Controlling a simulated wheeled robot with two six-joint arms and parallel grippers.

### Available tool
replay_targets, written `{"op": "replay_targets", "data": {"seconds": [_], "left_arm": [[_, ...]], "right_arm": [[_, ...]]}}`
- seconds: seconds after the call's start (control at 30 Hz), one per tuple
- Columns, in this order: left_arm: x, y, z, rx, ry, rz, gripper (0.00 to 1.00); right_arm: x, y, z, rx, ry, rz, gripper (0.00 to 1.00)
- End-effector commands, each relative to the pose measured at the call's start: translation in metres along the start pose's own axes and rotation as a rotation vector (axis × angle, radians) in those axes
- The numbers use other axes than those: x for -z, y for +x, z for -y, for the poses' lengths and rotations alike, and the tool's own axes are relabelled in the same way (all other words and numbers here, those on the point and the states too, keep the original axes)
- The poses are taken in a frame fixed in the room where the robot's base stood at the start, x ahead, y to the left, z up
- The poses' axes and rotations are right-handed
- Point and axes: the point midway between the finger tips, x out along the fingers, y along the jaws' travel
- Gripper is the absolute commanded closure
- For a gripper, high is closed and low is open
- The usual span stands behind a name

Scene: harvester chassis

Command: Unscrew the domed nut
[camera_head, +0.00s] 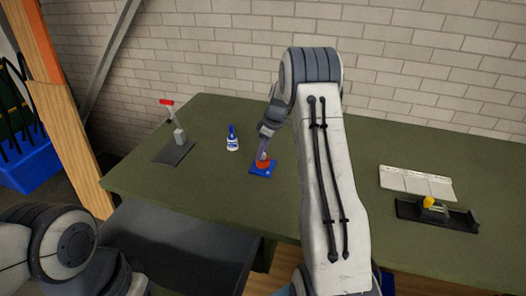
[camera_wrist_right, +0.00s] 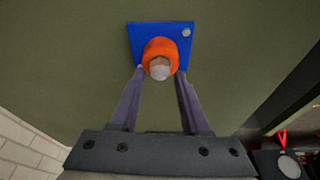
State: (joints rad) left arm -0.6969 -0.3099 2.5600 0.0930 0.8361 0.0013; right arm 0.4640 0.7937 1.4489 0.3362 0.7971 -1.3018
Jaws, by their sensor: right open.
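The domed nut (camera_wrist_right: 161,60) shows in the right wrist view as an orange round part with a pale rounded piece at its middle. It sits on a blue square plate (camera_wrist_right: 139,32) with a small grey disc in one corner. In the head view the orange nut (camera_head: 262,164) and blue plate (camera_head: 255,172) are on the green table. My right gripper (camera_wrist_right: 160,72) is open, one finger on each side of the nut's near part; I cannot tell whether they touch it. It comes down over the nut in the head view (camera_head: 263,156). My left gripper is out of view.
A white bottle with a blue top (camera_head: 232,143) stands left of the plate. Further left is a grey stand with a red-tipped lever (camera_head: 174,151). At right are a white tray (camera_head: 417,184) and a black fixture with a yellow part (camera_head: 437,214). A brick wall stands behind.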

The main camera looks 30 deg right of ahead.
Motion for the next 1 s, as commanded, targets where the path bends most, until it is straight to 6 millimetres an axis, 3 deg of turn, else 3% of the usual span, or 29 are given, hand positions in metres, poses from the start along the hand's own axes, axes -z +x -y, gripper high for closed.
{"op": "replay_targets", "data": {"seconds": [0.1,0.47,0.8,1.0], "left_arm": [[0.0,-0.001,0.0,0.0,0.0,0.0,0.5],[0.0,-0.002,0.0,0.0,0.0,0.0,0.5],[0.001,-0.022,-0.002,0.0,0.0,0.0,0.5],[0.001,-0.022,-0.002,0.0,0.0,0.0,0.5]], "right_arm": [[0.0,0.0,0.001,-0.023,0.088,0.001,0.54],[0.0,-0.001,0.0,-0.037,0.134,0.001,0.54],[0.001,-0.003,0.0,-0.138,0.497,0.002,0.54],[0.0,0.0,0.0,-0.15,0.54,0.0,0.54]]}}
